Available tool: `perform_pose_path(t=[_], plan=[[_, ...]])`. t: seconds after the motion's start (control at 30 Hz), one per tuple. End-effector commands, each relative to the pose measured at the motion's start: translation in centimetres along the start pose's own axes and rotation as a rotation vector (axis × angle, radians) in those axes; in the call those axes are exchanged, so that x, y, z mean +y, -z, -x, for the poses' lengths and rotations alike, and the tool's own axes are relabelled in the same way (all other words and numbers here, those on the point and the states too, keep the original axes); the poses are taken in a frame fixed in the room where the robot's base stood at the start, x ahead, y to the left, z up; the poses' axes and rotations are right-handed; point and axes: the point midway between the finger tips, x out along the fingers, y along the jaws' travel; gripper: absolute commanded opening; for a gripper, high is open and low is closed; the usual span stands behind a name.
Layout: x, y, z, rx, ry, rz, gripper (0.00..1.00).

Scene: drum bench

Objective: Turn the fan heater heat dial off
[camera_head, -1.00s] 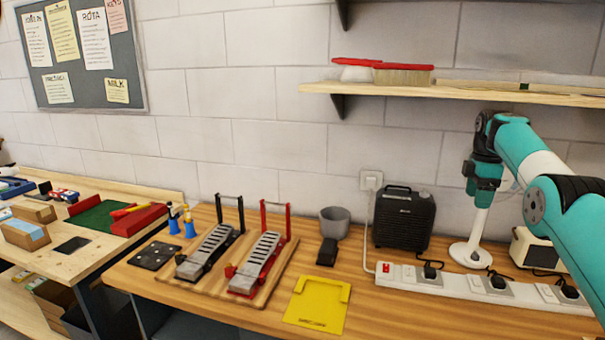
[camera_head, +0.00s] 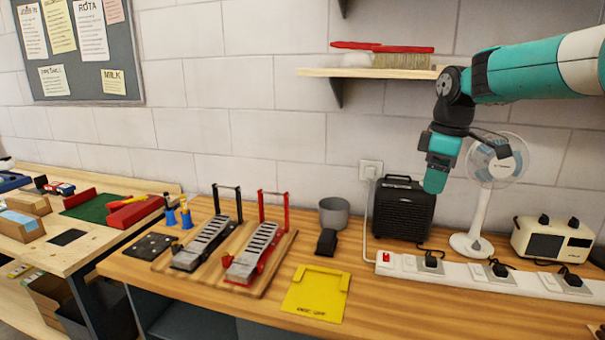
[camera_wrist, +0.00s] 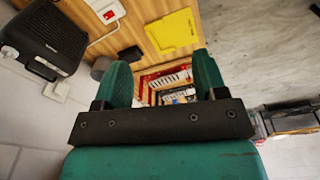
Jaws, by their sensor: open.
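A cream box (camera_head: 523,238) with a dark front panel stands at the right end of the bench in the head view. Two dark dials (camera_head: 544,219) (camera_head: 573,223) sit on its top. It looks like the fan heater, but I cannot read its marks or the dial settings. My gripper (camera_head: 436,184) hangs well to its left, in front of the wall between the black box and the white fan. In the wrist view my gripper (camera_wrist: 162,75) has its two teal fingers apart with nothing held between them. The cream box is not seen there.
A black grilled box (camera_head: 404,208) with a handle and a white desk fan (camera_head: 480,200) stand near my gripper. A power strip (camera_head: 460,273) with plugs runs along the bench in front. A shelf (camera_head: 380,73) is above. Pedals (camera_head: 253,252) and a yellow plate (camera_head: 316,293) lie left.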

Motion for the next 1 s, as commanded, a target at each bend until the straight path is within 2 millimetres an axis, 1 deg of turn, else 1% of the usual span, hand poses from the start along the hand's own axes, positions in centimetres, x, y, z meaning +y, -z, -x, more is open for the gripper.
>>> perform_pose_path(t=[0.03, 0.07, 0.1, 0.17, 0.2, 0.27, 0.3, 0.37, 0.4, 0.5, 0.6, 0.7, 0.8, 1.0], plan=[[-3.3, 0.2, -0.4, 0.017, 0.007, -0.024, 0.65], [-5.1, 0.2, -0.5, 0.029, 0.013, -0.043, 0.65], [-7.7, 0.2, -0.7, 0.044, 0.022, -0.071, 0.65], [-11.6, -0.1, -1.3, 0.067, 0.04, -0.115, 0.65], [-14.3, -0.5, -1.7, 0.083, 0.055, -0.144, 0.65], [-18.4, -1.2, -2.6, 0.105, 0.08, -0.191, 0.65], [-21.0, -1.9, -3.2, 0.118, 0.098, -0.223, 0.65], [-24.8, -3.0, -4.2, 0.136, 0.128, -0.27, 0.65], [-27.1, -3.9, -4.9, 0.146, 0.148, -0.3, 0.65], [-31.9, -5.8, -6.5, 0.163, 0.193, -0.365, 0.65], [-34.9, -7.2, -7.7, 0.17, 0.227, -0.412, 0.65], [-36.5, -7.8, -8.2, 0.173, 0.244, -0.436, 0.65], [-36.9, -8.0, -8.4, 0.172, 0.25, -0.446, 0.65], [-36.8, -8.0, -8.3, 0.171, 0.25, -0.445, 0.65]])
